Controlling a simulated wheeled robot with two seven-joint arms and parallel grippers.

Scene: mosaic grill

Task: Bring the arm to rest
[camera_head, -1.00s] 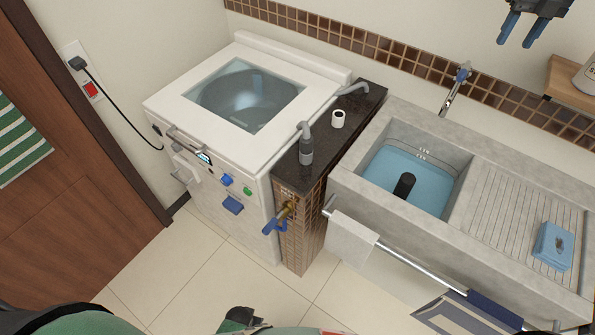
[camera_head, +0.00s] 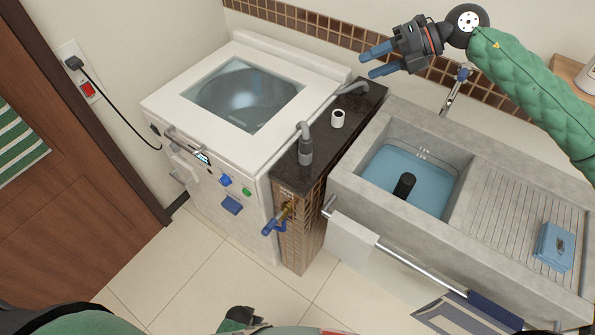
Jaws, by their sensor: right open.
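My right gripper (camera_head: 365,65) is in the upper middle of the head view, its two blue fingers apart and pointing left. Nothing is between the fingers. It is in the air, and in the picture it lies over the tiled wall strip, above the dark counter and the sink. My green right arm (camera_head: 535,100) runs from the wrist down to the right edge. My left gripper cannot be made out; only dark and green parts of my body show along the bottom edge.
A white washing machine (camera_head: 185,110) stands left of a dark narrow counter (camera_head: 335,150). A grey sink (camera_head: 345,185) holds blue water and a dark cylinder. A blue box (camera_head: 553,246) lies on the ribbed drainboard. A wooden shelf (camera_head: 562,82) is at the right wall. The floor in front is clear.

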